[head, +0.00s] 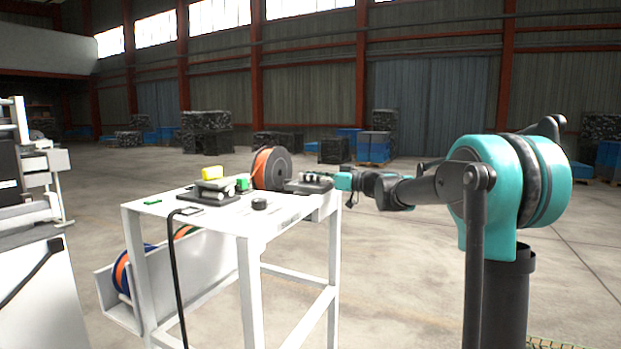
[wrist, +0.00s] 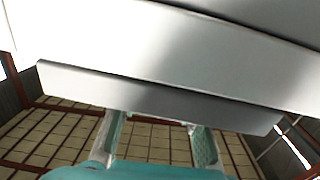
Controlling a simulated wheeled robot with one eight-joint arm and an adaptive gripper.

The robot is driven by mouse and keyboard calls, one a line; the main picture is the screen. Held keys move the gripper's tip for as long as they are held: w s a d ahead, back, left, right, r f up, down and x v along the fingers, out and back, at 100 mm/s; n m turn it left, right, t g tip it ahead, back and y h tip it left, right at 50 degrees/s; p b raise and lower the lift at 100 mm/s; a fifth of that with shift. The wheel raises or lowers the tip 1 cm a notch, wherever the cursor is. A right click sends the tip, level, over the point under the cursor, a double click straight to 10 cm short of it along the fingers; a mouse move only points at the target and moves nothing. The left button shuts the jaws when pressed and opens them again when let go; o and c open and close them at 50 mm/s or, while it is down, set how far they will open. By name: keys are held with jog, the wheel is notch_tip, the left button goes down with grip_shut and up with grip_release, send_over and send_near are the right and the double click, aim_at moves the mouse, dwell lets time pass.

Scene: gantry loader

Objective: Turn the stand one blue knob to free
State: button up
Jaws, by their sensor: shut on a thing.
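My gripper (head: 343,182) reaches in from the right, level, at the right end of a dark device (head: 308,185) on top of a white stand. In the wrist view my two fingers (wrist: 158,132) stand apart, their tips passing behind the lower edge of a grey metal block (wrist: 150,95). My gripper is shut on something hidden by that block. I cannot make out a blue knob in either view, nor which way it is turned.
Another white machine stands at far left.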

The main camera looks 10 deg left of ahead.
jog(key=shift+m+t+h, duration=0.7)
jog(key=shift+m+t, duration=0.2)
jog(key=shift+t, duration=0.4)
jog(key=o, duration=1.2)
jog(key=shift+d, duration=0.15)
jog(key=v, duration=1.1)
jog(key=shift+s+d, duration=0.25)
jog(key=shift+d, duration=0.05)
jog(key=shift+f, duration=0.1)
